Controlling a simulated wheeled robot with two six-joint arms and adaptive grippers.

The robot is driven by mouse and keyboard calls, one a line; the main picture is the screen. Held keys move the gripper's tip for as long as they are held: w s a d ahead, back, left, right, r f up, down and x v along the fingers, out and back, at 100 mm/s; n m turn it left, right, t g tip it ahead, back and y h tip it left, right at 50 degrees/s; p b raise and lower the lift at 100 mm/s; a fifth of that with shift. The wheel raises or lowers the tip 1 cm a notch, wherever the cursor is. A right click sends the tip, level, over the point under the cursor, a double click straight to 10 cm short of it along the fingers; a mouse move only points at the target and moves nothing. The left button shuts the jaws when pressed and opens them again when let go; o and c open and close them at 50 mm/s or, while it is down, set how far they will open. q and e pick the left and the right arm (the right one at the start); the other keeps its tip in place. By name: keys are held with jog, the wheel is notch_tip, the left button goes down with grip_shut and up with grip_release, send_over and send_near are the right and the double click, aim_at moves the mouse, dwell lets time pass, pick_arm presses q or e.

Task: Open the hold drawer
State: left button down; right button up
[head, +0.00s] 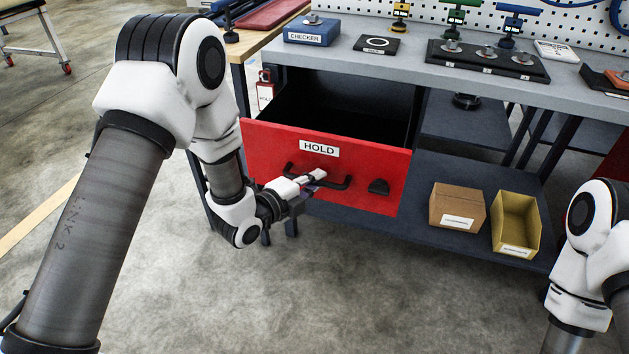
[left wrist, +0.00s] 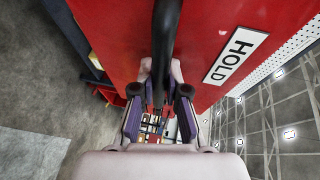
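The red HOLD drawer (head: 270,152) hangs under the grey bench top and stands well out, with its dark, empty-looking inside showing. Its black bar handle (head: 338,186) is on the front below the HOLD label (head: 319,148). My left gripper (head: 316,177) is at the handle's middle. The red drawer front (left wrist: 205,30) fills the top there. My right arm shows at the right edge, but its gripper is out of view.
A cardboard box (head: 456,205) and a yellow bin (head: 516,220) stand on the lower shelf (head: 400,222). The floor (head: 330,300) before the drawer is clear.

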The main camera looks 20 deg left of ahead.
pick_arm(q)
jog(key=c, duration=1.2)
grip_release()
jog(key=v, duration=1.2)
